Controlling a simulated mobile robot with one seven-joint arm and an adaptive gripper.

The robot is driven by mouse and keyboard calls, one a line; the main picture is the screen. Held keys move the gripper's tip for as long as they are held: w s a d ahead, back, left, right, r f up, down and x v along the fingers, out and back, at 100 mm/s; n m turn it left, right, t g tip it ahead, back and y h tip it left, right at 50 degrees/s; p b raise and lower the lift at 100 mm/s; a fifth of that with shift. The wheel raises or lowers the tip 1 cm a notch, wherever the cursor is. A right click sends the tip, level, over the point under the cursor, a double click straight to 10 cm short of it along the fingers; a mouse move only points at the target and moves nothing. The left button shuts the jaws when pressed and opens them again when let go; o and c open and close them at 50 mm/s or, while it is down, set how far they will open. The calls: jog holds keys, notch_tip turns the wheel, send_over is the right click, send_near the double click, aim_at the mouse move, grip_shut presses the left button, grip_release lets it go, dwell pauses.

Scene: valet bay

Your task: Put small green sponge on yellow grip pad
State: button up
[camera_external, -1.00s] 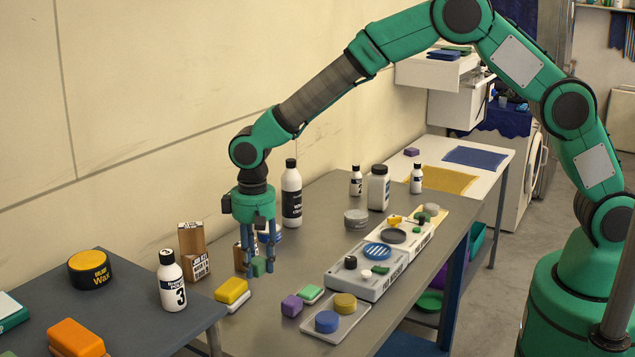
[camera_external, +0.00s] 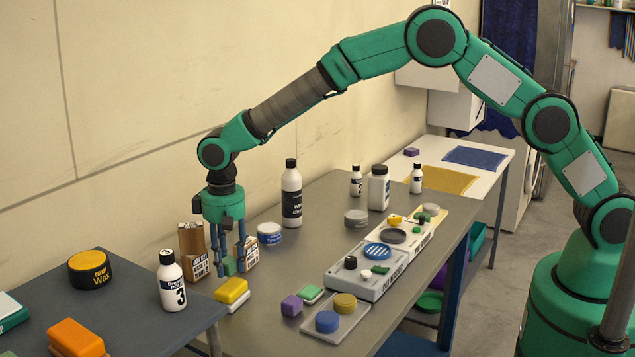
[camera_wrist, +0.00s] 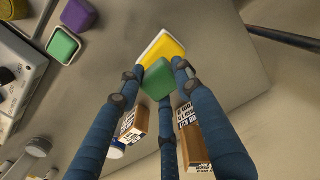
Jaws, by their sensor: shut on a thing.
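My gripper (camera_external: 230,264) has blue fingers and points down over the grey table. It is shut on a small green sponge (camera_external: 230,267), held between the fingertips just above the table. The sponge also shows between the fingers in the wrist view (camera_wrist: 157,79). The yellow grip pad (camera_external: 447,180) lies flat on the white table at the back right, far from my gripper. Its surface looks bare.
A yellow-and-white block (camera_external: 232,290) lies close in front of my gripper. Cardboard boxes (camera_external: 192,240) stand behind it. A blue mat (camera_external: 476,157) lies beside the yellow pad.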

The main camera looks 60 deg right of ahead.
aim_at(230, 274)
jog(key=shift+f, duration=1.75)
jog(key=shift+f, duration=0.15)
jog(key=o, duration=0.8)
jog(key=shift+o, duration=0.2)
notch_tip(230, 274, up, 12)
jog(key=shift+r+p, duration=0.1)
jog(key=shift+p, duration=0.35)
jog(key=shift+r, duration=0.15)
